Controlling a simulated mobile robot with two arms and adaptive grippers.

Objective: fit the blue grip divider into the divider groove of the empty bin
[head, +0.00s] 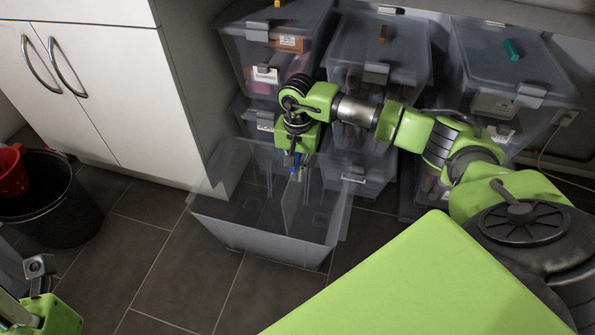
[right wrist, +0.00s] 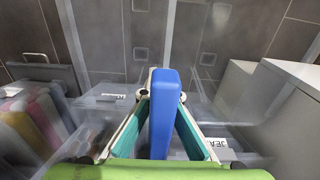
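My right gripper (head: 297,168) points down over the empty bin (head: 262,240), a clear open box on the floor. In the right wrist view its fingers (right wrist: 162,97) close on both sides of the blue grip (right wrist: 162,118) of the divider. In the head view a small piece of the blue grip (head: 292,160) shows between the fingers. The divider's clear panel (head: 296,206) hangs down inside the bin, near its middle. I cannot tell whether its edges sit in the groove. Part of my left gripper (head: 38,268) shows at the lower left, far from the bin; its fingers are unclear.
Stacked lidded clear bins (head: 375,60) stand behind the empty bin, with small coloured grips on their lids. A white cabinet (head: 130,100) is at the left. A black waste bin (head: 45,205) holds a red container (head: 10,172). Tiled floor (head: 170,275) is free in front.

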